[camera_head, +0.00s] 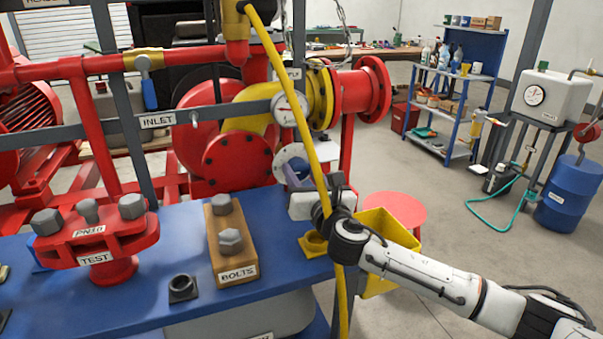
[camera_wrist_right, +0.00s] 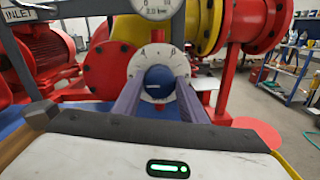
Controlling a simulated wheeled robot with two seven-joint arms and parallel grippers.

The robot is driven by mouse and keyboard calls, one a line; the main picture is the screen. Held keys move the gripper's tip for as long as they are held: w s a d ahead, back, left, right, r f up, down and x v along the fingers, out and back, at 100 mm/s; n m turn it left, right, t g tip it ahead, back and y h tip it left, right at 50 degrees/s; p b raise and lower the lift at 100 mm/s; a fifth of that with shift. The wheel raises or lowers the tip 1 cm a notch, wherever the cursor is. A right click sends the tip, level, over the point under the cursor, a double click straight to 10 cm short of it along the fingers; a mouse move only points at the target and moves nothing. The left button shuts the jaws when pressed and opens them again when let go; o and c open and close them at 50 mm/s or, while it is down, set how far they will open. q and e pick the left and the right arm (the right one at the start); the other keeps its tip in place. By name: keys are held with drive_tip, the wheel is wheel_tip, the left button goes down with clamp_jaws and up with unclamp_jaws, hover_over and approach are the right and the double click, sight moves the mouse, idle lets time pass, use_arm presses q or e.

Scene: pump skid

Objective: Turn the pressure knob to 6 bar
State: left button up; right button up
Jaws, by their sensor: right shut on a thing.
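The pressure knob is a round blue knob (camera_wrist_right: 159,82) on a white round scale plate (camera_wrist_right: 140,62) with dark marks, in the middle of the right wrist view. In the head view the scale plate (camera_head: 287,153) shows under the pressure gauge (camera_head: 288,108), partly covered by my gripper. My right gripper (camera_wrist_right: 162,88) has its two purple-grey fingers on either side of the knob and is shut on it. In the head view the right gripper (camera_head: 297,176) reaches the plate from the lower right. The knob's setting is too small to read. My left gripper is not in view.
A yellow hose (camera_head: 301,100) hangs in front of the gauge and passes by my right wrist. A blue bench (camera_head: 190,225) carries a bolts block (camera_head: 232,250) and a red test flange (camera_head: 95,237). A yellow bin (camera_head: 385,228) and red stool (camera_head: 400,208) stand near my forearm.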

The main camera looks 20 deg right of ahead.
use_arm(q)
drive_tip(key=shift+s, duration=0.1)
use_arm(e)
drive_tip(key=m+p, duration=0.1)
drive_tip(key=m, duration=0.4)
drive_tip(key=shift+m, duration=0.3)
drive_tip(key=m+p, duration=0.1)
drive_tip(key=m, duration=0.6)
drive_tip(key=shift+d+p, duration=0.1)
drive_tip(key=shift+p, duration=0.25)
drive_tip(key=m+p, duration=0.1)
drive_tip(key=m, duration=0.4)
drive_tip(key=shift+f+y, duration=0.1)
drive_tip(key=shift+y, duration=0.2)
drive_tip(key=m+p, duration=0.1)
drive_tip(key=m, duration=0.3)
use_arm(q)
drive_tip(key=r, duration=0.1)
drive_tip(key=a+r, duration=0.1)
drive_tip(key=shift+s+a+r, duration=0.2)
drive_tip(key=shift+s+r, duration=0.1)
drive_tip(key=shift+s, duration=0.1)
use_arm(e)
drive_tip(key=shift+m, duration=0.6)
